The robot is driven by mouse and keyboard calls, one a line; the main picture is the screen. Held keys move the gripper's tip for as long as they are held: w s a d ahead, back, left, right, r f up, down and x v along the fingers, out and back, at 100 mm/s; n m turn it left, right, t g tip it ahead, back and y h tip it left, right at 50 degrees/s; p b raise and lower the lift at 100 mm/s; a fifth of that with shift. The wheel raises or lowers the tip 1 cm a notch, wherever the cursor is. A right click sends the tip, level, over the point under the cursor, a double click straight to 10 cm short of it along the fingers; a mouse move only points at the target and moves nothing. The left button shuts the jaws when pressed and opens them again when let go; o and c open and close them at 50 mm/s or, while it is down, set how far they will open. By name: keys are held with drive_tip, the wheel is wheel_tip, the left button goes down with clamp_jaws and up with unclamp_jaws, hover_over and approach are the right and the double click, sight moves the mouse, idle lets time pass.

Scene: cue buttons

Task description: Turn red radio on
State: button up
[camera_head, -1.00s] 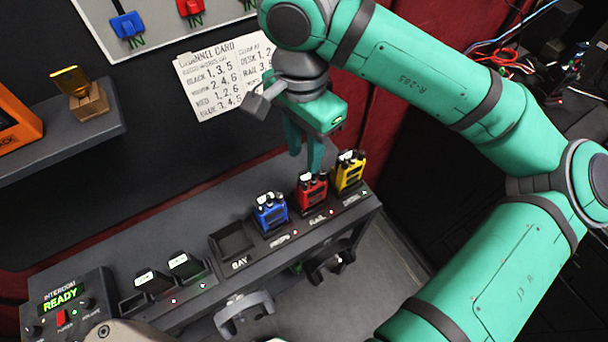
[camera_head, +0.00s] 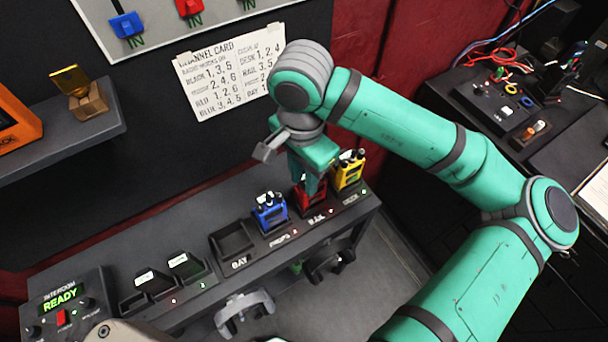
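The red radio (camera_head: 309,198) stands upright in its bay on the dark desk, between the blue radio (camera_head: 269,212) and the yellow radio (camera_head: 348,171). My green gripper (camera_head: 312,186) points down directly over the red radio, and its fingers cover the radio's top and knobs. I cannot tell whether the fingers touch the radio or how far apart they are.
An empty bay (camera_head: 232,240) lies left of the blue radio. Further left are two dark slotted units (camera_head: 152,281) and an intercom box (camera_head: 62,303) reading READY. A channel card (camera_head: 226,76) hangs on the wall behind. Headsets (camera_head: 243,311) hang at the desk's front.

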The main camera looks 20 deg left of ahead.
clamp_jaws()
drive_tip(key=m, duration=0.4)
drive_tip(key=shift+m, duration=0.3)
drive_tip(key=shift+o, duration=1.6)
unclamp_jaws()
drive_tip(key=shift+r, duration=0.1)
